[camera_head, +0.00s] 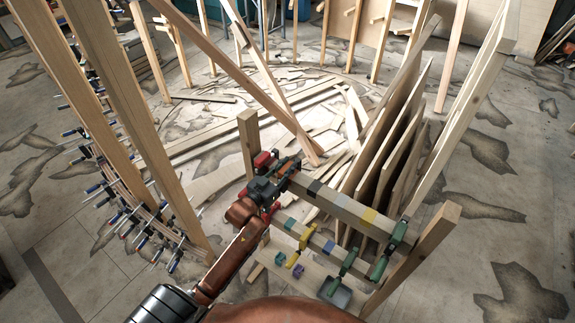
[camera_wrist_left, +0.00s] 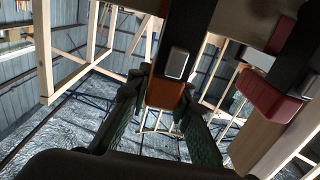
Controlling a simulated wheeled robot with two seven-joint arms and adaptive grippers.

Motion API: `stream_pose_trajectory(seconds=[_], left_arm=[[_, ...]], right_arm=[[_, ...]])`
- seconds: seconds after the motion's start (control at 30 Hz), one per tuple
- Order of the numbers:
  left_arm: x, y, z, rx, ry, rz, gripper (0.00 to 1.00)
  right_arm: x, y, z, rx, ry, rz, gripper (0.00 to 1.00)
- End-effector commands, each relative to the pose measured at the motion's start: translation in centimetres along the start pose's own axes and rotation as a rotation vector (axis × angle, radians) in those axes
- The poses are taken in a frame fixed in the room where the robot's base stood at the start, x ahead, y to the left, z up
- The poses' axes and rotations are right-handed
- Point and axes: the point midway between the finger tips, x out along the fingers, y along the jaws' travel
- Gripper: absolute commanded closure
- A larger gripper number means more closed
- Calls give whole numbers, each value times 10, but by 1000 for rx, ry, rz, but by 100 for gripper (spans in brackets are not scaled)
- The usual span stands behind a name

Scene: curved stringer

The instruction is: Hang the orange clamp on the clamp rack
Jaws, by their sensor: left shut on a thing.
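My left gripper (camera_head: 277,178) reaches in from the bottom left and is at the left end of the clamp rack's upper beam (camera_head: 335,203). In the left wrist view, its dark green fingers are shut on the orange clamp (camera_wrist_left: 165,93), whose orange part shows between them. A red clamp (camera_head: 262,160) is right beside the gripper, and red pads (camera_wrist_left: 270,100) show close by in the wrist view. I cannot tell whether the held clamp touches the beam. My right gripper is out of view.
Green clamps (camera_head: 391,246) hang at the rack's right end. A yellow clamp (camera_head: 299,246) is on the lower beam. Wooden boards (camera_head: 385,150) lean behind the rack. Tall posts and a curved stringer with many clamps (camera_head: 125,205) stand at left. Bare floor lies at right.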

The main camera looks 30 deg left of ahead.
Motion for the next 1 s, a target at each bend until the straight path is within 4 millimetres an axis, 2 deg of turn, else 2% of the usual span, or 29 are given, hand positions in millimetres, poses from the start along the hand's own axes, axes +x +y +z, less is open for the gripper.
stream_pose_trajectory(seconds=[0.37, 1.0], left_arm=[[0, 0, -2, 1, 6, 1, 100], [0, 0, 9, 1, 6, 1, 100]], right_arm=[[0, 0, 0, 0, 0, 0, 62], [3, -1, 0, 0, 0, 0, 62]])
